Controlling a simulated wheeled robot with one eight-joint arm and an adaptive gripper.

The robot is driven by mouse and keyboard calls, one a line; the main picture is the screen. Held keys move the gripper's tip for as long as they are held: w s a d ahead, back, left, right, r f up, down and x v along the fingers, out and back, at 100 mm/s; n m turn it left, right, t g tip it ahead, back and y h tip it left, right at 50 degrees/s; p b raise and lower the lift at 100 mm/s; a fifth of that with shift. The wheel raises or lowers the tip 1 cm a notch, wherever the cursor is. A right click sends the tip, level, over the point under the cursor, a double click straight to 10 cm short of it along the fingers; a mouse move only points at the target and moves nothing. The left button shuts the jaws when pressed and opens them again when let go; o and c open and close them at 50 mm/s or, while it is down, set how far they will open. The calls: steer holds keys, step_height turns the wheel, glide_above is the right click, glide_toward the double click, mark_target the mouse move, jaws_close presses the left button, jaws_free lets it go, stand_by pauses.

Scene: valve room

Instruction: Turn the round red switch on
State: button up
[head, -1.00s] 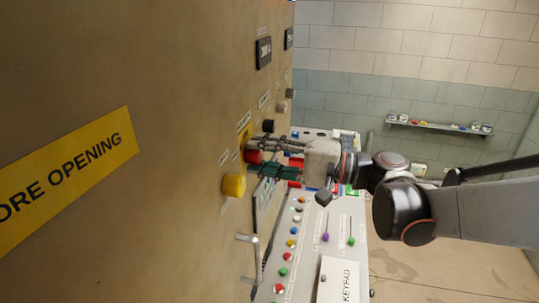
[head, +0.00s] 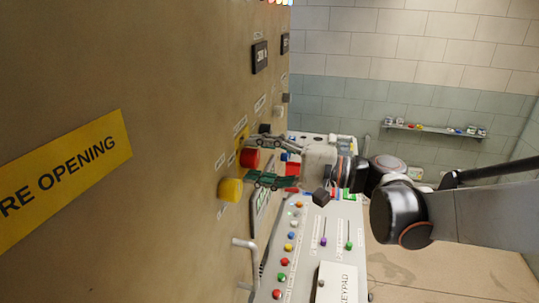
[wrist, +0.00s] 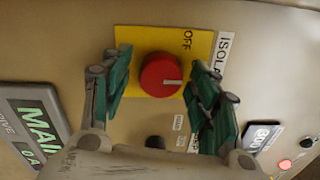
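The round red switch (head: 249,158) stands out from the tan panel on the left in the head view. In the wrist view the red switch (wrist: 160,75) sits on a yellow plate (wrist: 145,38). Its white mark points right, and OFF is printed at the plate's upper right. No ON label is readable. My gripper (head: 262,160) is at the switch, its fingers on opposite sides of it. In the wrist view my gripper (wrist: 160,72) is open, with a gap visible on both sides of the switch.
A dark knob (wrist: 155,142) shows between the fingers. A metal handle (head: 246,245) sticks out from the panel. A console (head: 305,240) with several coloured buttons and sliders stands beyond my gripper.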

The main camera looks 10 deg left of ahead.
steer(key=s+d, duration=0.1)
steer(key=d, duration=1.1)
steer(key=shift+f, duration=0.15)
steer(key=s+d+f+t+h+b, duration=0.1)
steer(key=s+d+f+h+b, duration=0.25)
steer(key=f, duration=0.55)
steer(key=s+d+f+t+h+b, duration=0.1)
steer(key=s+d+f+h+b, duration=0.2)
steer(key=f+h+b, duration=0.35)
steer(key=s+d+f+t+h+b, duration=0.1)
steer(key=s+d+f+h+b, duration=0.2)
steer(key=f, duration=0.8)
steer(key=s+d+f+n+t+h+b, duration=0.2)
steer(key=d+f+h+b, duration=0.3)
steer(key=d, duration=0.4)
steer(key=shift+s+d+f+n+t, duration=0.3)
steer(key=shift+s+d+f+n, duration=0.15)
steer(key=shift+s+f, duration=0.35)
steer(key=shift+s+r, duration=0.1)
